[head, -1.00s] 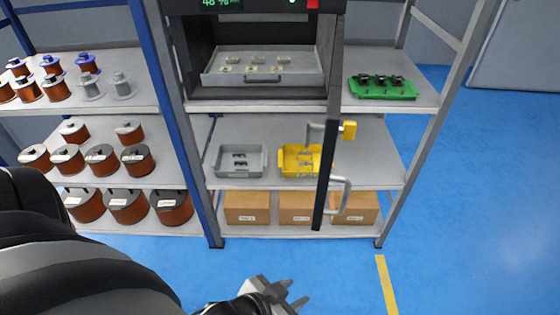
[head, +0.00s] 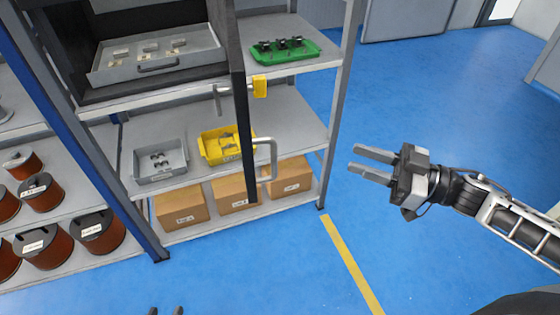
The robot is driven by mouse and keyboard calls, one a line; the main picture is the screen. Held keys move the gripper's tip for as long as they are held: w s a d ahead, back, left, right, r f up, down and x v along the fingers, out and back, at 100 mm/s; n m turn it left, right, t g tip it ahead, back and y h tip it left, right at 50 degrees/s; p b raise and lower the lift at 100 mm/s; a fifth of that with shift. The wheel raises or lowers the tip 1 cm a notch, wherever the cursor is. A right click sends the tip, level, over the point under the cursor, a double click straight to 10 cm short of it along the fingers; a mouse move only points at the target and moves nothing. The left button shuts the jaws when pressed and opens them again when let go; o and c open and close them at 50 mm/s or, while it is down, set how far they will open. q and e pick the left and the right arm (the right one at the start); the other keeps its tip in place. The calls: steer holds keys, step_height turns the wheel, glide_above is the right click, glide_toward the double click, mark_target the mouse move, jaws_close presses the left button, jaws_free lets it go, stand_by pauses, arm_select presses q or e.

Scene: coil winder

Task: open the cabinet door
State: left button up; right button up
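The cabinet door (head: 244,130) is a dark, narrow panel seen nearly edge-on, standing out from the cabinet (head: 100,103) toward me. The cabinet's dark inside is exposed, with a grey drawer tray (head: 155,68) in it. A pale bar handle (head: 273,160) sits low on the door, and a yellow latch piece (head: 260,87) sits higher. My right gripper (head: 356,158) is open and empty, right of the handle and apart from it.
A green tray (head: 284,57) with dark parts stands on the shelf right of the door. A grey bin (head: 160,178), a yellow bin (head: 212,157) and cardboard boxes (head: 181,203) are below. Copper spools (head: 98,232) fill the left rack. Blue floor at right is clear.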

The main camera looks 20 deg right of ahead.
steer(key=w+a+r+n+g+y, duration=0.1)
steer(key=a+g, duration=0.2)
steer(key=a, duration=0.4)
steer(key=w+a+r+n+g+y+p, duration=0.1)
steer(key=w+a+r+n+g, duration=0.1)
steer(key=a, duration=0.5)
steer(key=shift+w+a+r+g+p, duration=0.2)
steer(key=shift+a+r+g+p, duration=0.1)
steer(key=shift+a+g, duration=0.15)
steer(key=shift+d+f, duration=0.1)
jaws_close()
